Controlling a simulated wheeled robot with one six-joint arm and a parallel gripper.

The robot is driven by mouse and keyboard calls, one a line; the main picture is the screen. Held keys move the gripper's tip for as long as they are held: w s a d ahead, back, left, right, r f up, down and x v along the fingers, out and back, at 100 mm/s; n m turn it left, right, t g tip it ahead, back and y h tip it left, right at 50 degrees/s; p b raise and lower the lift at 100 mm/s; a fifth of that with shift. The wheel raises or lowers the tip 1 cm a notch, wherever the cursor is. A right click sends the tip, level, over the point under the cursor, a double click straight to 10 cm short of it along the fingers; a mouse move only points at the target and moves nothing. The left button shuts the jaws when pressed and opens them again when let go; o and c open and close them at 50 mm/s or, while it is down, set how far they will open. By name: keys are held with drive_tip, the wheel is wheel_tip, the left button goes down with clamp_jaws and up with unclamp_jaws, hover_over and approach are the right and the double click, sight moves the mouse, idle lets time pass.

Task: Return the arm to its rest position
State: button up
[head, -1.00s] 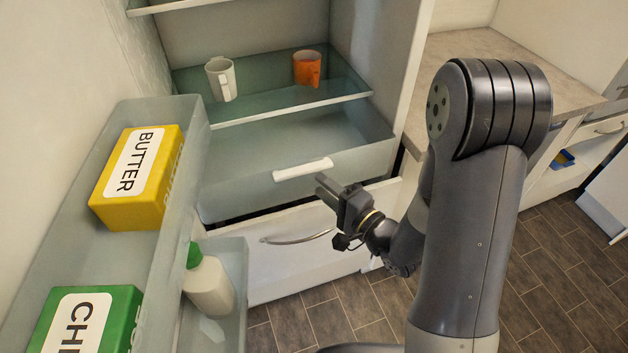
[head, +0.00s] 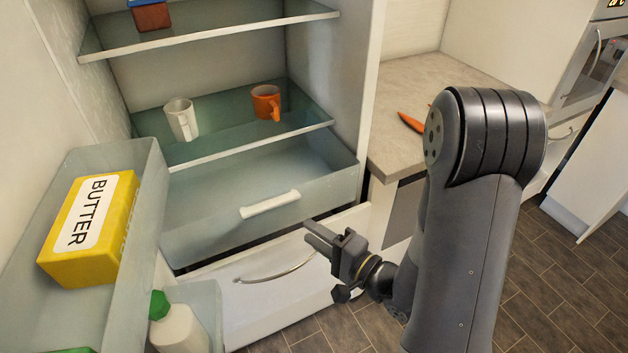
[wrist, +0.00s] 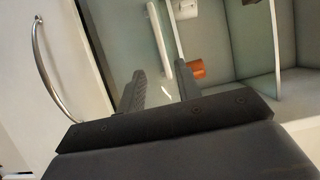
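My gripper (head: 322,241) is in front of the open fridge, near the fridge drawer and the lower white drawer front. In the wrist view my gripper (wrist: 158,82) shows two dark fingers spread apart with nothing between them. It looks open and empty. My arm is bent, with its elbow high at the right of the head view.
A white mug (head: 182,119) and an orange mug (head: 266,102) stand on a fridge shelf. The clear drawer (head: 270,204) is below. The door rack holds a yellow butter box (head: 90,230) and a green-capped bottle (head: 178,328). A counter (head: 400,85) with a carrot (head: 411,122) is right.

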sight(275, 207)
drive_tip(key=p+x, duration=0.1)
drive_tip(key=x, duration=0.8)
drive_tip(key=shift+w+a+p, duration=0.25)
drive_tip(key=shift+a+p, duration=0.05)
drive_tip(key=shift+p, duration=0.1)
drive_tip(key=shift+w+a, duration=0.45)
drive_tip(key=shift+w, duration=0.15)
drive_tip(key=shift+s, duration=0.1)
